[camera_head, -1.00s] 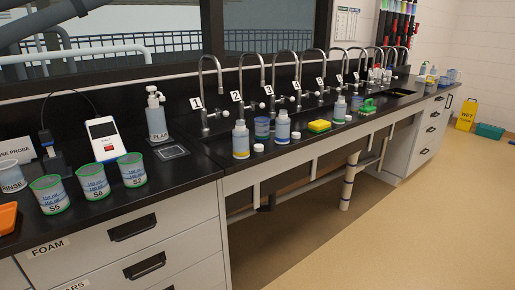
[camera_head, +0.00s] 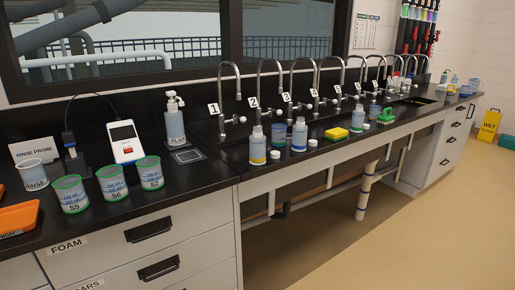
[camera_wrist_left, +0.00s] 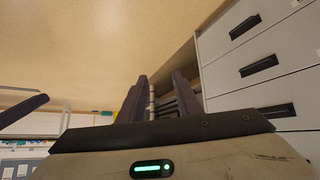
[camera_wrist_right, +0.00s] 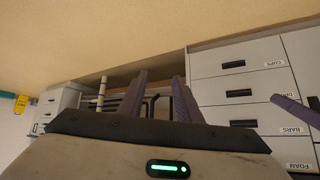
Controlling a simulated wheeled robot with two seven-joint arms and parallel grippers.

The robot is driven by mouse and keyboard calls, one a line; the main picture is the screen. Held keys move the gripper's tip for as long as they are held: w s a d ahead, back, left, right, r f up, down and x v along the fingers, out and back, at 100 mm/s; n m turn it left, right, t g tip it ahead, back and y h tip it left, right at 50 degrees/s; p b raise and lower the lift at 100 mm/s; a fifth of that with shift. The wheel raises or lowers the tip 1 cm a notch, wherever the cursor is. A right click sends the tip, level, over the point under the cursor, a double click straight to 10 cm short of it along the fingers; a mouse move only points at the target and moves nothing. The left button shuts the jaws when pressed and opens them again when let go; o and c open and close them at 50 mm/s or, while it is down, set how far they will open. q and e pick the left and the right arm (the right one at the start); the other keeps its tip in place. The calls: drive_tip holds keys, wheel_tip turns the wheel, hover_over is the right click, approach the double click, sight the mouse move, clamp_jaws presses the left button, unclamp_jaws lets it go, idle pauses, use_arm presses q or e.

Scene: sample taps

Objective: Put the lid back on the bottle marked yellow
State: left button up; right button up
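A bottle with a yellow band at its base (camera_head: 257,147) stands upright on the black counter in the head view, in front of the taps marked 1 and 2. A white lid (camera_head: 274,154) lies on the counter just right of its base. A similar bottle with a blue band (camera_head: 299,136) stands farther right, with another white lid (camera_head: 317,142) beside it. My left gripper (camera_wrist_left: 158,80) and right gripper (camera_wrist_right: 158,78) show only in their wrist views. Both have their fingers apart with nothing between them, away from the bottles.
A blue cup (camera_head: 278,136) stands between the two bottles. A yellow sponge (camera_head: 337,134), a third bottle (camera_head: 357,115) and a green brush (camera_head: 386,115) are farther right. Cups (camera_head: 114,181), a soap pump (camera_head: 174,125) and a probe meter (camera_head: 125,143) stand left. The floor in front is clear.

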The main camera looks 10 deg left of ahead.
drive_tip(key=shift+r, duration=0.1)
wheel_tip(320, 180, up, 7)
drive_tip(key=p, duration=0.8)
drive_tip(key=shift+s+d+r+p, duration=0.2)
drive_tip(key=shift+d+p, duration=0.15)
drive_tip(key=shift+p, duration=0.05)
drive_tip(key=shift+w, duration=0.1)
